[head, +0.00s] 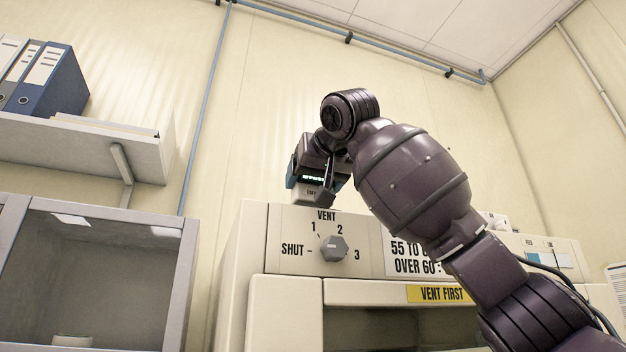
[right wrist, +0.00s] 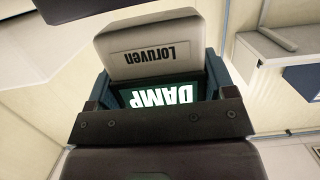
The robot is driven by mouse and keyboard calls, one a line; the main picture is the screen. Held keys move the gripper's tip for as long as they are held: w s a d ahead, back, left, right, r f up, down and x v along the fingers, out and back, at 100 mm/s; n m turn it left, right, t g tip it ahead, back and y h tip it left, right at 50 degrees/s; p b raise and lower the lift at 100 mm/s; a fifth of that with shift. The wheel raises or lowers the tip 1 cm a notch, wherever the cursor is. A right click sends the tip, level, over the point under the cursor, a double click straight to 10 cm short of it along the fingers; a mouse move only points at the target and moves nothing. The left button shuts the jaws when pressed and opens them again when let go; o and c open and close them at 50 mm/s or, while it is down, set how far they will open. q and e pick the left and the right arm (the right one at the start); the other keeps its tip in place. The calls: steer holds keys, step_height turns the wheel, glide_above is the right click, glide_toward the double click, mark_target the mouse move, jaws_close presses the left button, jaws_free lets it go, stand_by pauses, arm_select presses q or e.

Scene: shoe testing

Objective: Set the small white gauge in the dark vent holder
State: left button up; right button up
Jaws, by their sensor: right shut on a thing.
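The small white gauge (right wrist: 152,50) shows upside down in the right wrist view, with the name "Loruven" and a dark display reading "DAMP". My right gripper (right wrist: 165,92) is shut on it, with a blue finger at each side. In the head view the gauge (head: 309,190) is partly covered by my right gripper (head: 318,180), just above the top edge of the cream cabinet, over the "VENT" dial. I cannot tell whether it touches the cabinet. I cannot make out the dark vent holder in either view. My left gripper is not in view.
The cream cabinet (head: 237,262) has a grey vent dial (head: 334,248) and a yellow "VENT FIRST" label (head: 437,294). My right arm covers part of its front. A grey glass-fronted cabinet (head: 185,285) stands left, below a shelf (head: 80,145) with binders (head: 50,82).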

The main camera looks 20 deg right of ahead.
stand_by(0.8)
steer(key=shift+f+b, duration=0.4)
steer(key=shift+f, duration=0.2)
steer(key=shift+f, duration=0.35)
steer(key=shift+f+b, duration=0.25)
steer(key=shift+b, duration=0.2)
steer(key=o, duration=0.9)
steer(key=shift+o, duration=0.2)
